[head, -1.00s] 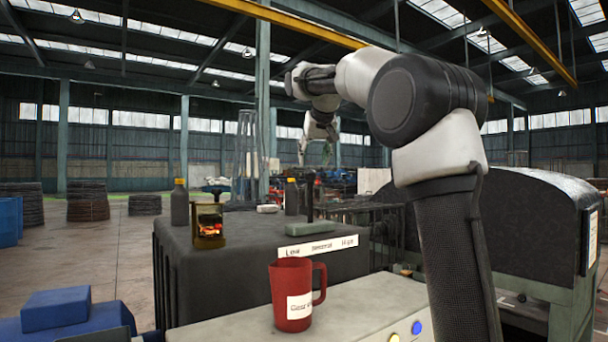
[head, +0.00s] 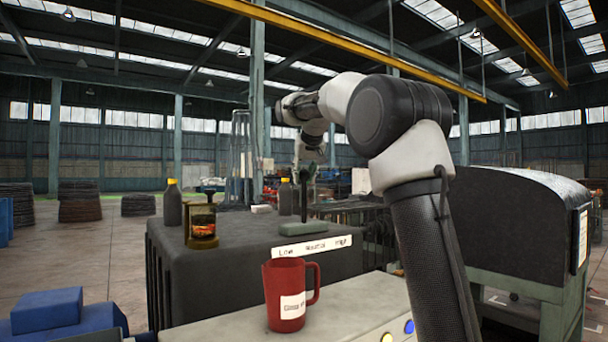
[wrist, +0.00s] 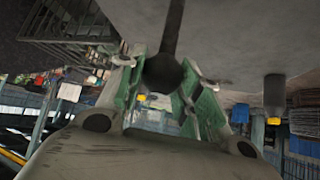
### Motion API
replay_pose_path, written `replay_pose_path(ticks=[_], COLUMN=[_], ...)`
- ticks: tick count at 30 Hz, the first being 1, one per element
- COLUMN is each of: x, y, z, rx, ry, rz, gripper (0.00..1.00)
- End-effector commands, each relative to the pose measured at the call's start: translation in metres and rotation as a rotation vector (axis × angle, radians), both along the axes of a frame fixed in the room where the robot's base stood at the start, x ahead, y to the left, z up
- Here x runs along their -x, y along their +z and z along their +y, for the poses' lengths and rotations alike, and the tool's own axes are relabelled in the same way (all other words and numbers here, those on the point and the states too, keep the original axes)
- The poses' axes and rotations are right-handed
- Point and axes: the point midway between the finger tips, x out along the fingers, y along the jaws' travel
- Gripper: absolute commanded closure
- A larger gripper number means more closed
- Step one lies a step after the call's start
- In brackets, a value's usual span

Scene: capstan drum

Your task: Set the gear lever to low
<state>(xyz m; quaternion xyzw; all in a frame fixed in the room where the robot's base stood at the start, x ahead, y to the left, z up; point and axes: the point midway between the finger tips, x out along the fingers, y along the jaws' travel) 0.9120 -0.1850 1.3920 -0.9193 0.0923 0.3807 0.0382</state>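The gear lever (head: 304,204) is a dark upright rod on a grey-green base (head: 303,228) on top of the dark housing. A white label strip (head: 312,246) in front of it reads Low, Neutral, High; the lever stands near the middle word. My gripper (head: 306,176) is just above the lever, pointing down. In the wrist view the lever's round dark knob (wrist: 164,72) lies between the two green fingers of my gripper (wrist: 163,90). The fingers are apart, with gaps beside the knob. Whether either touches it is hard to tell.
A red mug (head: 286,296) stands on the pale bench in front. A small lantern-like jar (head: 201,226) and a dark bottle with yellow cap (head: 172,205) stand left on the housing. Another such bottle (head: 285,197) stands close behind the lever.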

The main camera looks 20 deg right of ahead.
Motion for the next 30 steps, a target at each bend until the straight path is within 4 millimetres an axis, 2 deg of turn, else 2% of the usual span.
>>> replay_pose_path(ticks=[1, 3, 4, 14, 24, 30], x=[0.000, 0.000, 0.000, 0.002, 0.010, 0.013], y=[0.000, 0.000, 0.000, -0.001, -0.007, -0.014], z=[0.000, 0.000, 0.000, 0.011, 0.049, 0.068], rx=[0.000, 0.000, 0.000, 0.049, 0.259, 0.248], ry=[0.000, 0.000, 0.000, 0.004, 0.006, 0.003], rz=[0.000, 0.000, 0.000, -0.008, -0.049, -0.048], gripper=[0.87, 0.99, 1.00, 1.00, 1.00, 1.00])
